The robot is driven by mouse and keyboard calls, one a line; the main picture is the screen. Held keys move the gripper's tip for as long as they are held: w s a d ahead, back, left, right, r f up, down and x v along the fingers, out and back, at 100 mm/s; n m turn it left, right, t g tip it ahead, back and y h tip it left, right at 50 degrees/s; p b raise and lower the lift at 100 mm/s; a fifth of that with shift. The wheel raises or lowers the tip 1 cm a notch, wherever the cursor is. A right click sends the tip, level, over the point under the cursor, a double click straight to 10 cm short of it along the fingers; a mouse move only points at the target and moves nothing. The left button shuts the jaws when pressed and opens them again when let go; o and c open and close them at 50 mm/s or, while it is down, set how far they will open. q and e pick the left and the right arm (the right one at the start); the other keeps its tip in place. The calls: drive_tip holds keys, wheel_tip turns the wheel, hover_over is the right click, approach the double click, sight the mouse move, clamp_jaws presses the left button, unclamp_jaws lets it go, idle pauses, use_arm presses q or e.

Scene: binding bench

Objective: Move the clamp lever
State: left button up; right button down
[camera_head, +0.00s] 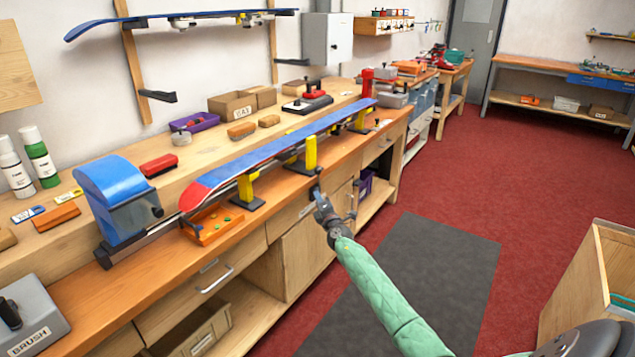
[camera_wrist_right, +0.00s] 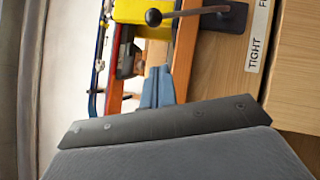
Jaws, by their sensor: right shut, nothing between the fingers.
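The clamp lever (camera_wrist_right: 192,13) shows at the top of the right wrist view. It is a thin grey rod with a dark ball knob, running out from a black mount beside a yellow clamp post. In the head view I cannot make the lever out clearly near my gripper. My right gripper (camera_head: 316,190) is at the bench's front edge, just below the yellow post (camera_head: 311,153). Its blue-grey fingers (camera_wrist_right: 158,86) are together and empty, and apart from the lever in the right wrist view. My left gripper is not in view.
A blue and red ski or board (camera_head: 285,150) lies along the clamp posts. A label reading TIGHT (camera_wrist_right: 257,52) is beside the lever mount. An orange tray (camera_head: 213,226) and a blue machine (camera_head: 116,196) stand at left. The floor by the bench is open.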

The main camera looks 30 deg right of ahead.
sight(319, 182)
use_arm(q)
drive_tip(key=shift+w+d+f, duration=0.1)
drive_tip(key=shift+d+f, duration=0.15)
use_arm(e)
drive_tip(key=w+d+r, duration=0.2)
drive_tip(key=w+d, duration=0.2)
drive_tip(key=w, duration=0.3)
drive_tip(key=shift+w+d+r, duration=0.15)
drive_tip(key=shift+w+r, duration=0.1)
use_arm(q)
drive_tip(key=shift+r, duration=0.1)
